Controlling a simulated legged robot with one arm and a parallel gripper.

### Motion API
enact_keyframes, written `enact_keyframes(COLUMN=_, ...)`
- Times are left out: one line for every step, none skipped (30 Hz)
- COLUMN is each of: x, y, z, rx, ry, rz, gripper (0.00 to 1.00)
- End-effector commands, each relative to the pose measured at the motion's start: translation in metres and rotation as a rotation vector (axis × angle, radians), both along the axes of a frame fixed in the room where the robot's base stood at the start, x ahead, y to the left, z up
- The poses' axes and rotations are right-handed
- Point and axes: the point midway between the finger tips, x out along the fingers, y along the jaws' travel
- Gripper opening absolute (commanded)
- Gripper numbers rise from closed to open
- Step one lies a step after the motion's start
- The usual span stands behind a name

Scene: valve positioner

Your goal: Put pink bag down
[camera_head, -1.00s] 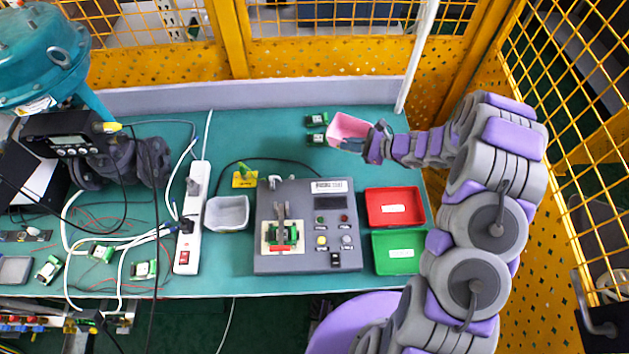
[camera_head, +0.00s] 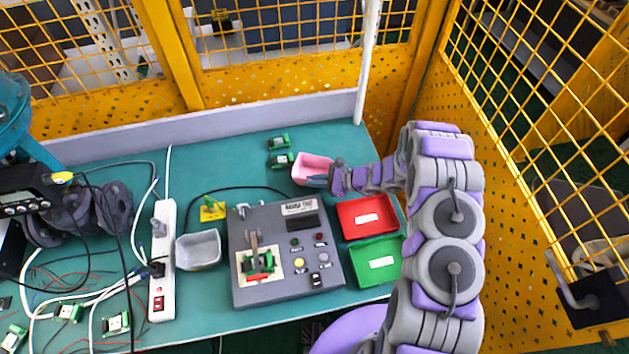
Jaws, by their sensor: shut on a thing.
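The pink bag (camera_head: 311,165) is a small open-topped, tray-like thing at the back right of the teal table. My gripper (camera_head: 318,180) reaches in from the right and is shut on its near right edge. The fingertips are small and partly hidden against the bag. I cannot tell whether the bag's underside touches the table or hangs a little above it.
Two small green parts (camera_head: 281,160) lie just left of the bag. A red tray (camera_head: 347,221) and a green tray (camera_head: 357,274) lie in front of it, beside a grey test box (camera_head: 330,262). A white pole (camera_head: 367,60) and yellow mesh fence bound the back.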

Motion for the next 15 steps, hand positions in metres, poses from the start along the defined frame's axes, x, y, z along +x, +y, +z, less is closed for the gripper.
enact_keyframes(x=0.0001, y=0.0, z=0.0005, rx=0.0, ry=0.0, rz=0.0, gripper=0.0)
enact_keyframes(x=0.0001, y=0.0, z=0.0005, rx=0.0, ry=0.0, rz=0.0, gripper=0.0)
enact_keyframes(x=0.0001, y=-0.0001, z=0.0004, rx=0.0, ry=0.0, rz=0.0, gripper=0.0)
enact_keyframes(x=0.0002, y=0.0, z=0.0, rx=0.0, ry=0.0, rz=0.0, gripper=0.0)
enact_keyframes(x=0.0001, y=0.0002, z=-0.0006, rx=0.0, ry=0.0, rz=0.0, gripper=0.0)
enact_keyframes(x=0.0001, y=0.0001, z=-0.0006, rx=0.0, ry=0.0, rz=0.0, gripper=0.09)
enact_keyframes(x=0.0002, y=0.0, z=-0.0004, rx=0.0, ry=0.0, rz=0.0, gripper=0.12)
enact_keyframes(x=0.0002, y=0.0, z=-0.0003, rx=0.0, ry=0.0, rz=0.0, gripper=0.15)
enact_keyframes(x=0.0001, y=0.0001, z=-0.0003, rx=0.0, ry=0.0, rz=0.0, gripper=0.19)
enact_keyframes(x=0.0001, y=0.0001, z=-0.0003, rx=0.0, ry=0.0, rz=0.0, gripper=0.21)
enact_keyframes(x=0.0001, y=0.0, z=-0.0002, rx=0.0, ry=0.0, rz=0.0, gripper=0.24)
enact_keyframes(x=0.0001, y=0.0, z=-0.0002, rx=0.0, ry=0.0, rz=0.0, gripper=0.28)
enact_keyframes(x=0.0001, y=0.0, z=-0.0002, rx=0.0, ry=0.0, rz=0.0, gripper=0.31)
enact_keyframes(x=0.0, y=0.0, z=-0.0002, rx=0.0, ry=0.0, rz=0.0, gripper=0.32)
enact_keyframes(x=0.0001, y=0.0, z=-0.0002, rx=0.0, ry=0.0, rz=0.0, gripper=0.32)
